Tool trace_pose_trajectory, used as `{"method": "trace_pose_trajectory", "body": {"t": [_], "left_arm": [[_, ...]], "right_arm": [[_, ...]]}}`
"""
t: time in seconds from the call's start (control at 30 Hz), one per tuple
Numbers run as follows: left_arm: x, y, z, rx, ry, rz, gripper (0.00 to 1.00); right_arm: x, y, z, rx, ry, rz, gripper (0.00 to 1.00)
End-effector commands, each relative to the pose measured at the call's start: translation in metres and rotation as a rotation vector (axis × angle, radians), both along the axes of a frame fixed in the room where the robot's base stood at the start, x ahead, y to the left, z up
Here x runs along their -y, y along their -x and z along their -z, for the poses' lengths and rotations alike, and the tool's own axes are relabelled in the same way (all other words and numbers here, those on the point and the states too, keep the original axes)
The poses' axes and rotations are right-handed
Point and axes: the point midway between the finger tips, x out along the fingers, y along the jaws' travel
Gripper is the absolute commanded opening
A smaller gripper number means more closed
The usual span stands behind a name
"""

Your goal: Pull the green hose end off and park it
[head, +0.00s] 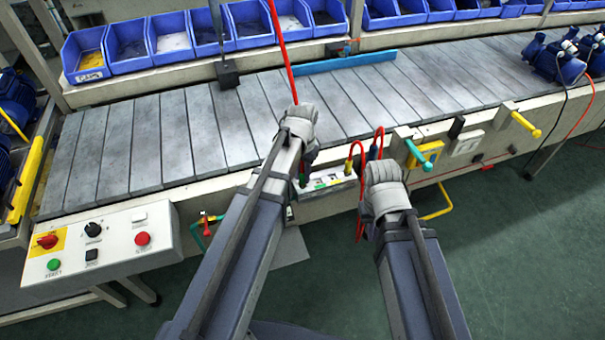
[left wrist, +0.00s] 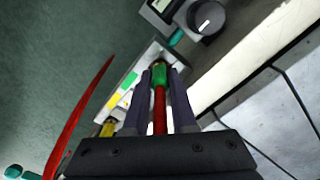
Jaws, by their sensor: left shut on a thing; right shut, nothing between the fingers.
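The green hose end (left wrist: 159,76) with its red hose (left wrist: 160,112) sits between the two fingers of my left gripper (left wrist: 163,82), which is shut on it. Its tip is at the pale port block (left wrist: 127,91); I cannot tell whether it is still seated. In the head view my left gripper (head: 302,158) is over the left end of the block (head: 322,185), and its fingertips are mostly hidden. The red hose rises from it (head: 281,50). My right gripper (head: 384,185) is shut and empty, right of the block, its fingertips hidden.
A yellow hose end (head: 348,166) and a blue one (head: 373,152) stand beside the grippers, with looping red hoses. A teal-handled valve (head: 417,153) is to the right. A control box (head: 100,240) is at the left. The slatted conveyor (head: 190,135) is mostly clear.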

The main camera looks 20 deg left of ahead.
Motion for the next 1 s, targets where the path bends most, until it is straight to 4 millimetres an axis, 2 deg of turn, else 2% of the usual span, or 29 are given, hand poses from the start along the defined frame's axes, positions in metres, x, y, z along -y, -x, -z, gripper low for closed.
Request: {"method": "trace_pose_trajectory", "body": {"t": [0.07,0.33,0.5,0.57,0.83,1.0], "left_arm": [[0.0,0.0,-0.0001,0.0,0.0,0.0,0.29],[0.0,0.0,-0.0001,0.0,0.0,0.0,0.59],[0.0,0.0,-0.0001,0.0,0.0,0.0,0.59],[0.0,0.0,-0.0001,0.0,0.0,0.0,0.65],[0.0,0.0,-0.0007,0.0,0.0,0.0,0.65],[0.0,0.0,-0.0077,0.0,0.0,0.0,0.65]], "right_arm": [[0.0,0.0,-0.0001,0.0,0.0,0.0,0.0],[0.0,0.0,-0.0001,0.0,0.0,0.0,0.0],[0.0,0.0,-0.0001,0.0,0.0,0.0,0.0],[0.0,0.0,-0.0001,0.0,0.0,0.0,0.0],[0.0,0.0,-0.0007,0.0,0.0,0.0,0.0],[0.0,0.0,-0.0076,0.0,0.0,0.0,0.0]]}}
